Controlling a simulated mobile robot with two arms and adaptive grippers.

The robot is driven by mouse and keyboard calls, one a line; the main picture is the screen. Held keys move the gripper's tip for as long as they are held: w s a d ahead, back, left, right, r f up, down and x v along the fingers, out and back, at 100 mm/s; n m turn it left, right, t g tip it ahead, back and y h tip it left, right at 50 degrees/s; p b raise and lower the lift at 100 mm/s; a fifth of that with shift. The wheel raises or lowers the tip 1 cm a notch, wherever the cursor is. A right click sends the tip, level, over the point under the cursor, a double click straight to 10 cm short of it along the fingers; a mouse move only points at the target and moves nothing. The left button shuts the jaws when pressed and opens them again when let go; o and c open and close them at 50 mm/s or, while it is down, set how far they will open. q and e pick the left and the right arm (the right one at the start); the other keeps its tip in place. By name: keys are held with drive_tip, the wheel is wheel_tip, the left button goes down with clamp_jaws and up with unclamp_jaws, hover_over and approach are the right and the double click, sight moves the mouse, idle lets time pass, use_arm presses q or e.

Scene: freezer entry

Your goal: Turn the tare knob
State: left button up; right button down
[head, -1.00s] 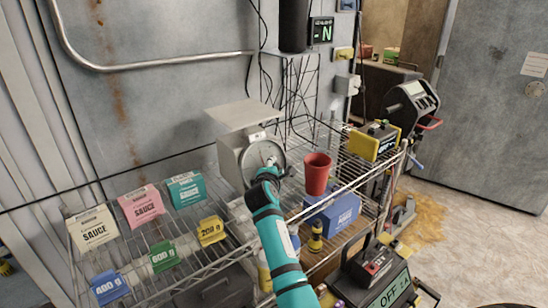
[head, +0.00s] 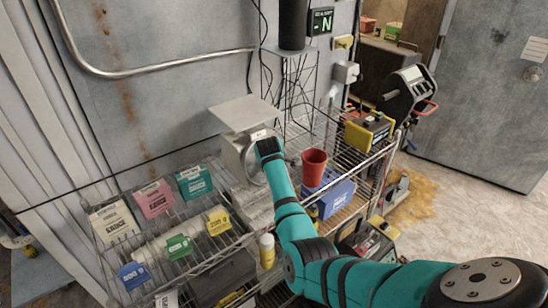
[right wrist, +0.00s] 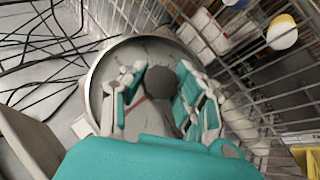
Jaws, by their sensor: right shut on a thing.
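The grey scale (head: 234,152) stands on the wire shelf against the wall, with a flat pan (head: 245,113) on top. Its round dial (head: 252,172) is partly hidden behind my right gripper (head: 266,150) in the head view. In the right wrist view the dial (right wrist: 108,68) fills the middle, with a dark grey round knob (right wrist: 158,80) at its centre. My right gripper (right wrist: 160,92) has its fingers on either side of the knob and is shut on it. A thin reddish pointer shows beside the knob. My left gripper is not in view.
Sauce boxes in cream (head: 114,222), pink (head: 153,198) and teal (head: 194,182) stand left of the scale. A red cup (head: 313,168) and a blue box (head: 330,193) are close on its right. A wall pipe (head: 150,70) runs behind.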

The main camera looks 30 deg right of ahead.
drive_tip(key=shift+m+y+p, duration=0.6)
drive_tip(key=shift+g, duration=0.3)
drive_tip(key=c, duration=0.9)
unclamp_jaws()
drive_tip(key=shift+c, duration=0.2)
drive_tip(key=v, duration=1.2)
drive_tip(key=shift+s+d+f, duration=0.1)
drive_tip(key=shift+d, duration=0.1)
